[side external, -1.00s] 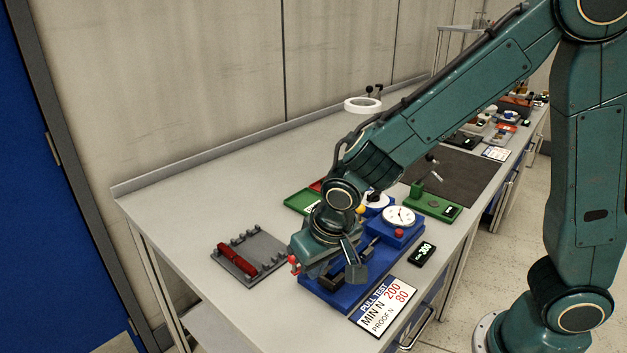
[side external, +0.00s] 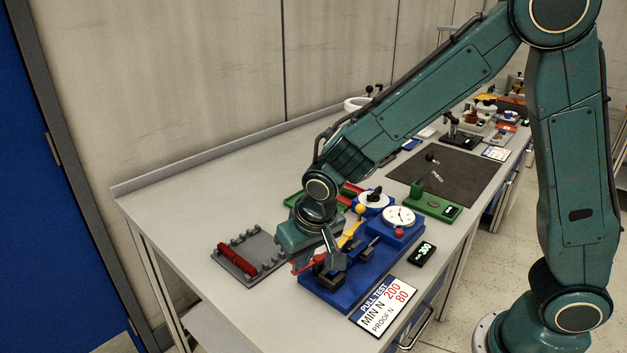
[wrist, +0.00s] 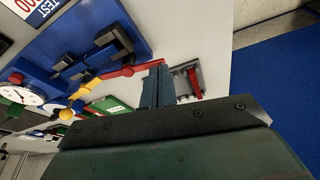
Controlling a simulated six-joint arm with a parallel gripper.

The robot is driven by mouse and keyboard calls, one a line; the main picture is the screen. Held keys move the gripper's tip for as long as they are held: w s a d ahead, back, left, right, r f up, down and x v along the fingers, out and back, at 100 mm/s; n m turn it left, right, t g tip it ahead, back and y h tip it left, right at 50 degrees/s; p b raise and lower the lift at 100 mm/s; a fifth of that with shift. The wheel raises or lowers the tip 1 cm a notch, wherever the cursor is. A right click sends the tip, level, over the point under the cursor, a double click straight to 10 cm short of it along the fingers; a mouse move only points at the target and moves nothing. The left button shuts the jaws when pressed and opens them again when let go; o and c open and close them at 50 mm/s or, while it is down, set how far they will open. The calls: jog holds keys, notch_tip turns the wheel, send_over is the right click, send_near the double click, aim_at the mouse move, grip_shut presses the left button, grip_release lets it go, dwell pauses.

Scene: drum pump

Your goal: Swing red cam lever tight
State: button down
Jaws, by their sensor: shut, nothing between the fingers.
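The red cam lever (side external: 305,267) sticks out from the left end of the blue pull-test fixture (side external: 345,297), near a black clamp block (side external: 328,280). In the wrist view the lever (wrist: 118,72) is a red bar reaching from the fixture edge toward my fingers. My gripper (side external: 335,262) is shut and empty, low over the fixture's left end. In the wrist view its fingertips (wrist: 157,68) are close to the lever's outer end; I cannot tell whether they touch. My gripper partly hides the lever in the side view.
The fixture carries a yellow lever (side external: 350,234) and a dial gauge (side external: 399,216). A grey rack with red parts (side external: 250,255) lies to the left. A small black display (side external: 421,254) and the pull-test card (side external: 384,306) lie in front. The bench's back left is clear.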

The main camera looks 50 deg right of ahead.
jog(key=shift+w+a+m, duration=0.1)
jog(key=shift+w+m, duration=0.3)
jog(key=shift+m, duration=0.2)
jog(key=w+d+m+g+h, duration=0.2)
jog(key=w+m, duration=0.5)
jog(key=m, duration=0.6)
jog(key=shift+w+d+m+g+h, duration=0.35)
jog(key=shift+d+g, duration=0.25)
jog(key=shift+d, duration=0.3)
